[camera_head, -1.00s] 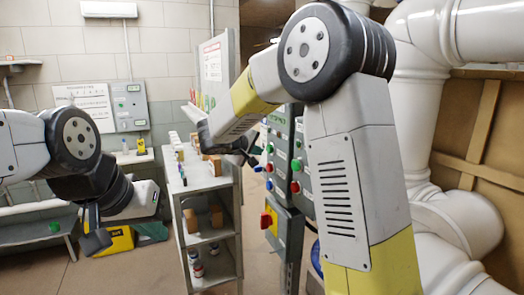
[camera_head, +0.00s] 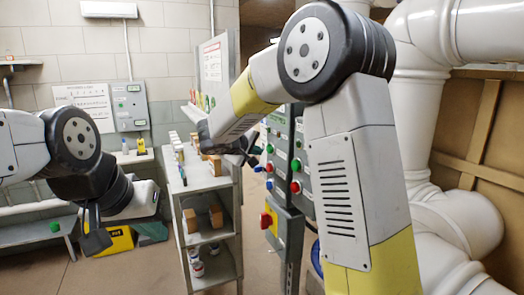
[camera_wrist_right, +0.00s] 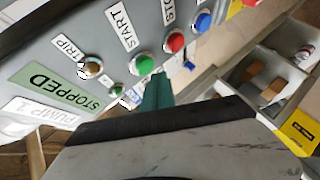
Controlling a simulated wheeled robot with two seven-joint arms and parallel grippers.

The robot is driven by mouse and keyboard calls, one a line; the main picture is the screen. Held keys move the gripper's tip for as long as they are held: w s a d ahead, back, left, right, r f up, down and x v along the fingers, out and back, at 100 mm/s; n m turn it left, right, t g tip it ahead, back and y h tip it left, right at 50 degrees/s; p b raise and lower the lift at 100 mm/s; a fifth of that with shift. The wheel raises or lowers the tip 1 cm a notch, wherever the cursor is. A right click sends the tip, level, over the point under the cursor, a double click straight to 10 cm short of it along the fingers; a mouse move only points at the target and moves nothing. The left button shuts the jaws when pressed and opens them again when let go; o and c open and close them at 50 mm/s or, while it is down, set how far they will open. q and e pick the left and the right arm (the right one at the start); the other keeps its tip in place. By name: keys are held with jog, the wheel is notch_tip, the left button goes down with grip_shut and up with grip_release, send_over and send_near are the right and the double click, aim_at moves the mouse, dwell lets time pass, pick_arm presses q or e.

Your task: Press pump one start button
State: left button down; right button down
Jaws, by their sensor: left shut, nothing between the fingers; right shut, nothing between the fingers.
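The pump one panel fills the upper left of the right wrist view, with a PUMP 1 label (camera_wrist_right: 40,113) and a green STOPPED plate (camera_wrist_right: 58,86). The green start button (camera_wrist_right: 145,65) sits below the START label (camera_wrist_right: 121,29). A red button (camera_wrist_right: 174,42) and a blue button (camera_wrist_right: 203,22) are beside it. My right gripper (camera_head: 254,157) is shut and empty, close to the panel's left side in the head view. Its fingertips are small there, and I cannot tell whether they touch a button. My left gripper (camera_head: 95,236) is shut and empty, low on the left, far from the panel.
A grey shelf rack (camera_head: 207,183) with small items stands left of the panel. A red-and-yellow switch (camera_head: 269,220) is on the lower box. Large white pipes (camera_head: 410,110) stand on the right. A yellow case (camera_head: 118,240) lies behind my left gripper.

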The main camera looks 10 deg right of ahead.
jog(key=shift+d, duration=0.15)
jog(key=shift+w+d, duration=0.15)
jog(key=shift+d, duration=0.15)
jog(key=shift+w+d, duration=0.15)
jog(key=shift+d, duration=0.3)
dwell(1.1)
jog(key=shift+a, duration=0.15)
jog(key=shift+s+a, duration=0.3)
jog(key=shift+a, duration=0.4)
jog(key=shift+a, duration=0.1)
jog(key=a, duration=0.1)
jog(key=s+a, duration=0.1)
jog(key=a, duration=0.2)
jog(key=shift+s+a, duration=0.3)
dwell(0.4)
